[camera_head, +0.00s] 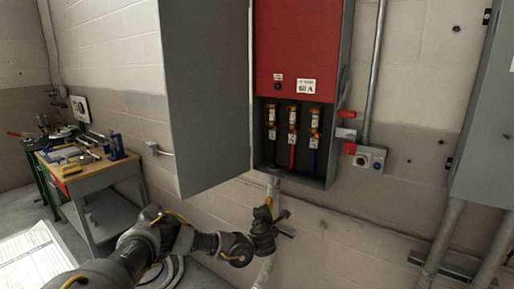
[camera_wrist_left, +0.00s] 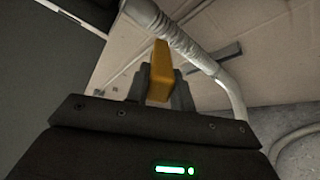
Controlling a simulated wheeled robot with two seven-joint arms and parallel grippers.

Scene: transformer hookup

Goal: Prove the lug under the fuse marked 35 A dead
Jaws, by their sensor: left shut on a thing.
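Three fuses, the left (camera_head: 271,115), the middle (camera_head: 293,118) and the right (camera_head: 315,121), stand in the open lower part of the grey switch box (camera_head: 344,60). White tags hang below them, too small to read, so I cannot tell which is 35 A. Dark, red (camera_head: 292,157) and blue (camera_head: 312,160) leads run down below; the lugs are not clear. My left gripper (camera_head: 268,212) is below the box, apart from the fuses. It is shut on a yellow-orange tool (camera_wrist_left: 161,70), seen upright between the fingers in the left wrist view. My right gripper is not in view.
The box's grey door (camera_head: 208,100) stands open at the left. A red cover (camera_head: 297,45) marked 60 A is above the fuses. A conduit (camera_head: 272,186) drops from the box near my gripper. A workbench (camera_head: 95,180) with tools is far left. A switch plate (camera_head: 370,160) sits right.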

